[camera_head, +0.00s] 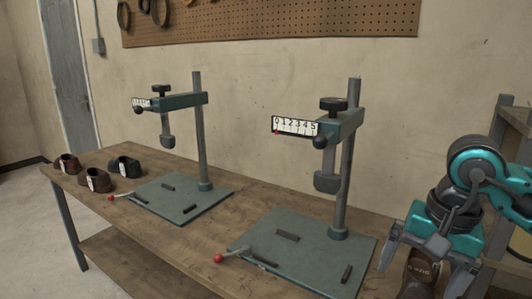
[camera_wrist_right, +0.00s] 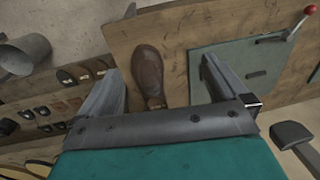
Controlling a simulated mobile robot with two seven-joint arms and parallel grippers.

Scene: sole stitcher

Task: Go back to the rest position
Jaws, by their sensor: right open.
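My right gripper (camera_head: 417,280) hangs over the right end of the wooden workbench (camera_head: 262,205). Its two fingers are spread apart. A brown shoe (camera_head: 418,272) shows below and between the fingers. In the right wrist view the same shoe (camera_wrist_right: 149,76) lies on the bench wood between the open fingers (camera_wrist_right: 160,68), with clear gaps on both sides, and nothing is gripped. My left gripper is in neither view.
Two stitcher stands, a left one (camera_head: 198,135) and a right one (camera_head: 345,165), rise from green plates with red-knobbed levers. A wooden rack (camera_head: 512,135) stands behind my right arm.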

